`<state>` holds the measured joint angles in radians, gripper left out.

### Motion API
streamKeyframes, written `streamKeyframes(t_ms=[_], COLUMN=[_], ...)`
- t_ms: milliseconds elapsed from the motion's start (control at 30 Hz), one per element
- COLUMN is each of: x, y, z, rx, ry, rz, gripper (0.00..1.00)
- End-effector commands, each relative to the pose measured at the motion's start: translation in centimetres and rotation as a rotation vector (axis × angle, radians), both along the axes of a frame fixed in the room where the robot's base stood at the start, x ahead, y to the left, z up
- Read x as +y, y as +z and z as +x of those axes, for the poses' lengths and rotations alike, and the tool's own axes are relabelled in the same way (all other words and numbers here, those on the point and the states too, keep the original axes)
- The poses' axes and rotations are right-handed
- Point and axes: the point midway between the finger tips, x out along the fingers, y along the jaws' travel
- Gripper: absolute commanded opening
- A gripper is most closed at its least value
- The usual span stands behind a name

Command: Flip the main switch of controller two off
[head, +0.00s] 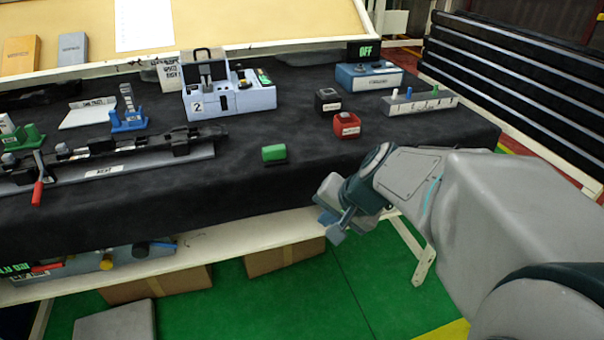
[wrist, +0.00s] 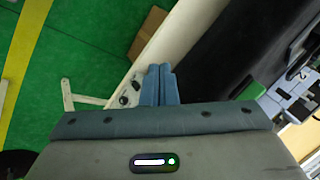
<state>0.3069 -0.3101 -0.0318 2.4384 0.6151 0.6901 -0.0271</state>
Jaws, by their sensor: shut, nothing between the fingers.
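Controller two is a pale blue-grey box (head: 258,100) with a "2" label, at the back middle of the black-covered table in the head view. It has a raised dark bracket or lid, a dark knob with yellow, and a green-lit part; I cannot tell which part is the main switch. A pale blue unit that may be it shows at the right of the wrist view (wrist: 276,106). My gripper (head: 330,222) is at the table's front edge, well apart from controller two. Its blue fingers (wrist: 158,72) are together with nothing between them.
A green block (head: 274,153), a red block (head: 346,125) and a black block (head: 327,100) stand between my gripper and the back. A blue box (head: 369,77) sits below an "OFF" display (head: 364,51). A long black fixture (head: 110,160) lies at left.

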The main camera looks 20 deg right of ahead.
Motion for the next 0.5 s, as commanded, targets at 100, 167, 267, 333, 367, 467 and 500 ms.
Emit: streamKeyframes(t_ms=[100, 167, 267, 333, 367, 467, 500], x=[-2.5, -3.9, -6.5, -8.2, -9.0, -11.0, -11.6], y=[-5.0, -6.7, -9.3, -10.9, -11.5, -13.1, -13.5], z=[1.9, 2.7, 3.8, 4.4, 4.6, 5.0, 5.1], rx=[-0.039, -0.059, -0.093, -0.116, -0.126, -0.149, -0.157], ry=[-0.162, -0.245, -0.384, -0.471, -0.507, -0.604, -0.633], rz=[0.082, 0.121, 0.182, 0.217, 0.231, 0.268, 0.278], gripper=[0.0, 0.0, 0.0, 0.0, 0.0, 0.0, 0.0])
